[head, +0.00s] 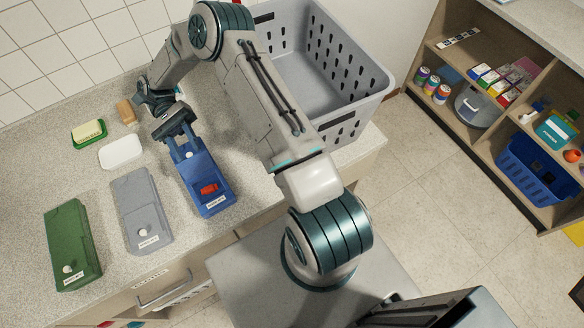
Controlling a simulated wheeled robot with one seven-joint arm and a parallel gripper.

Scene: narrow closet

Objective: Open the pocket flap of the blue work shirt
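The blue work shirt (222,178) is a flat, narrow blue piece on the speckled counter, in the middle of a group of pieces and the arm. A small red patch (208,188) shows on its lower half, with a white label (215,204) below. I cannot tell whether the red is on the flap or inside the pocket. My gripper (187,154) is at the shirt's upper end, pointing down at it and covering part of it. Its fingers are small here; their gap and any contact with the cloth are unclear.
A grey piece (133,197) and a green piece (66,235), each with a pale round button and label, lie to the left. A white soap-like block (120,152), a green-and-yellow sponge (89,133) and a grey basket (345,95) are on the counter. Shelves (430,60) stand right.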

